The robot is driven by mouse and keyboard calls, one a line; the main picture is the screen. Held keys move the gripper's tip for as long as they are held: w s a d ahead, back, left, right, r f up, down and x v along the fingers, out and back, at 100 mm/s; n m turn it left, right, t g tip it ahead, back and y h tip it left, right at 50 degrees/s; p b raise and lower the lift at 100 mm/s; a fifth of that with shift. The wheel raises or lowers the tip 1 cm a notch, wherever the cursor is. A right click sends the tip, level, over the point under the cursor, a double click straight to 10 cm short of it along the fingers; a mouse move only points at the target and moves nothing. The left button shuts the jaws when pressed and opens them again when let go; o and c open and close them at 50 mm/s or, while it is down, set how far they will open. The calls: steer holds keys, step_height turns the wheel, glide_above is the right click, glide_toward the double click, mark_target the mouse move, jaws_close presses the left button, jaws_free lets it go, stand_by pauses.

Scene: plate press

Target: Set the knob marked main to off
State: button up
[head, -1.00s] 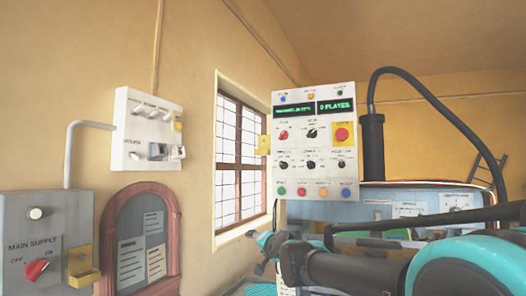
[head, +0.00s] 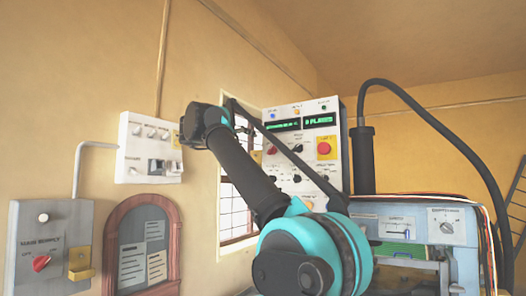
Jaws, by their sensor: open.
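A grey box (head: 17,222) marked MAIN SUPPLY hangs on the wall at the lower left. Its red knob (head: 41,263) sits between OFF on the left and ON on the right, and seems slanted towards ON. A white control panel (head: 335,172) at the centre right carries another red knob (head: 272,150), whose label is too small to read; my arm covers part of the panel.
A white switch box (head: 134,128) hangs above an arched notice board (head: 114,215). A red push button (head: 324,148) is on the panel's right side. The press (head: 400,226), a black hose (head: 440,115) and loose wires stand at the right.

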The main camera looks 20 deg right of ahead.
steer(key=x, duration=1.7)
steer(key=c, duration=1.1)
